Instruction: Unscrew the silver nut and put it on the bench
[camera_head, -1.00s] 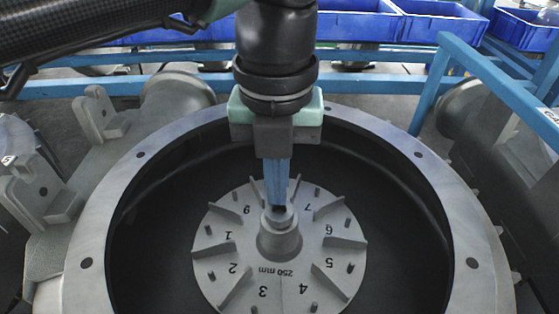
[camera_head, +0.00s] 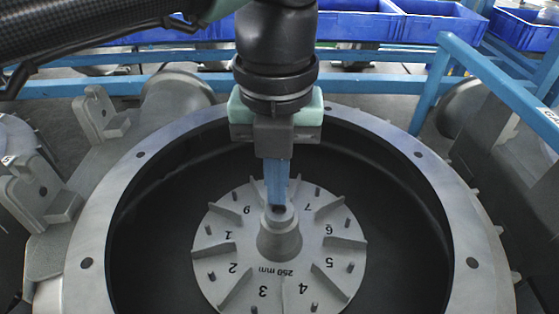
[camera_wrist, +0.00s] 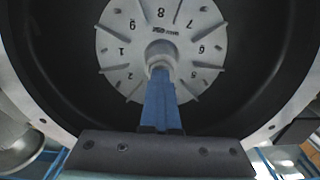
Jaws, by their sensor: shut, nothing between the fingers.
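The numbered grey impeller disc (camera_head: 225,262) lies inside the round housing, with a raised hub (camera_head: 279,243) at its centre. A pale silver ring shape that looks like the nut (camera_wrist: 161,62) shows at the hub's top in the wrist view, partly covered by my fingertips. My gripper (camera_head: 276,204) points straight down over the hub, its blue fingers together with nothing held between them. The fingertips are at the hub's top; I cannot tell whether they touch it. My fingers also show in the wrist view (camera_wrist: 160,82).
The housing's wide grey rim (camera_head: 105,235) with bolt holes surrounds my gripper. Blue rails (camera_head: 420,90) and blue bins (camera_head: 445,27) stand behind. Grey castings (camera_head: 45,190) stand at the left.

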